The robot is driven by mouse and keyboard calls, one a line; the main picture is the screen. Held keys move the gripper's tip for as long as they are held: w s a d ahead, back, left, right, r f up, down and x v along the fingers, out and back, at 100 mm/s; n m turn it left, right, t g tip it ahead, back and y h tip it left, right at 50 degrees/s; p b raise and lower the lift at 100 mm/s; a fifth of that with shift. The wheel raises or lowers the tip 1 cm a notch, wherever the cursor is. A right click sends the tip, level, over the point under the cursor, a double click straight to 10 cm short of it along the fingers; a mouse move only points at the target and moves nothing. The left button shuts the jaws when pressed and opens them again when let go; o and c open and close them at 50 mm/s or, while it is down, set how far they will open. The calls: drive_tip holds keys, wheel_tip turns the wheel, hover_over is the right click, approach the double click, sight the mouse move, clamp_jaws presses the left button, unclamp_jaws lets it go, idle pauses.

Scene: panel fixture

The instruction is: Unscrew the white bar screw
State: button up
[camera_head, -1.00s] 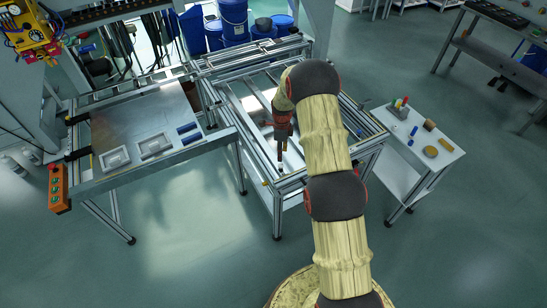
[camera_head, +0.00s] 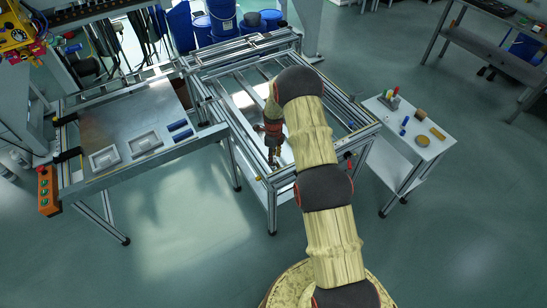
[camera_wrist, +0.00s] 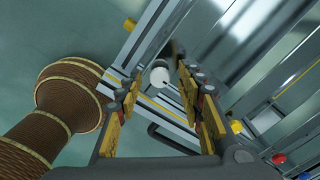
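The white bar screw (camera_wrist: 160,76) shows in the wrist view as a round white head with a dark mark on it, by a metal rail. My gripper (camera_wrist: 160,88) is open, with one yellow-padded finger on each side of the screw head. Gaps show between the head and both fingers, and the head sits near the fingertips. In the head view my gripper (camera_head: 272,163) points down at the near corner of the metal frame table (camera_head: 262,173). The screw cannot be made out there.
A side table (camera_head: 435,146) with small coloured parts stands to the right. A panel bench (camera_head: 105,128) with metal trays stands to the left. Blue bins (camera_head: 222,20) stand behind the frame. In the wrist view, a yellow knob (camera_wrist: 236,127) and a red knob (camera_wrist: 279,158) lie to the lower right.

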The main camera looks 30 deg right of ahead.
drive_tip(key=c, duration=0.3)
clamp_jaws()
idle(0.3)
